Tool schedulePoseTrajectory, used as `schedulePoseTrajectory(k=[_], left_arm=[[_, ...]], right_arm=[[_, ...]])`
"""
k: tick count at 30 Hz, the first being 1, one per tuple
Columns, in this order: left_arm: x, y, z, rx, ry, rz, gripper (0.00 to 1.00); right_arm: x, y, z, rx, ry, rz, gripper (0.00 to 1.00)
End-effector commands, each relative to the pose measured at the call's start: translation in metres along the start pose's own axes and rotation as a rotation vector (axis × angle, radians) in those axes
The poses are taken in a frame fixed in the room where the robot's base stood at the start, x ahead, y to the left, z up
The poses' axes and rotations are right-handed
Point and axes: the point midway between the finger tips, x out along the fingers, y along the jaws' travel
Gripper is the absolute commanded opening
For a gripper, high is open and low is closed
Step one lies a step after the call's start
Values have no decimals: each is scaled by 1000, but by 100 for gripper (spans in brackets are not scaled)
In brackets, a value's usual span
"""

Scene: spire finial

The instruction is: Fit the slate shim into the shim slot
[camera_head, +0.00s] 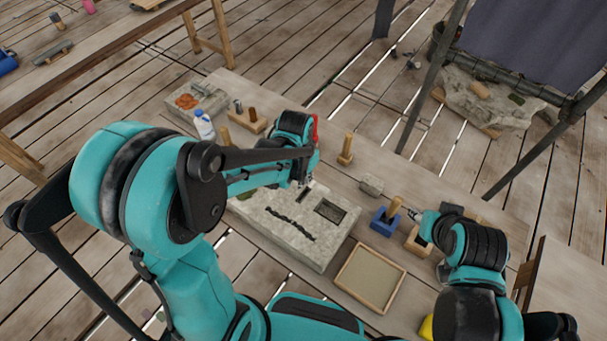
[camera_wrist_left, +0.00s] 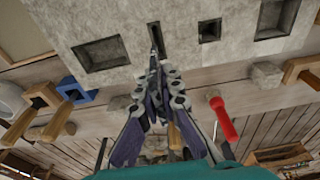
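The pale stone block (camera_head: 262,222) lies on the table below my left arm, with a wavy dark crack and dark recesses in its top. The narrow shim slot (camera_wrist_left: 155,36) shows between wider square pockets in the left wrist view. My left gripper (camera_wrist_left: 154,66) points down at the near end of this slot, its fingertips close together. A thin grey piece, which looks like the slate shim (camera_wrist_left: 153,58), is between the tips; most of it is hidden. I cannot tell how deep it sits. My right gripper (camera_head: 412,214) is near a blue block; its fingers are too small to read.
A shallow wooden tray (camera_head: 345,283) lies right of the stone. The blue block (camera_head: 381,221), a small grey stone (camera_head: 371,185) and a wooden peg (camera_head: 346,148) stand along the table. A white bottle (camera_head: 204,126) stands at the back left. A red-handled tool (camera_wrist_left: 223,118) shows beside my left gripper.

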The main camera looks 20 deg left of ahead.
Motion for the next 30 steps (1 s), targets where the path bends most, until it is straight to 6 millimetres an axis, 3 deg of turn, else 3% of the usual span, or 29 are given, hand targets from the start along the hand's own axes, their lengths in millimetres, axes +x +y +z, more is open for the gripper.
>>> schedulePoseTrajectory(k=[11,30], left_arm=[[4,0,1,-2,0,0,0],[57,0,9,-2,0,0,0]], right_arm=[[5,0,3,0,0,0,40],[44,0,31,0,0,0,40]])
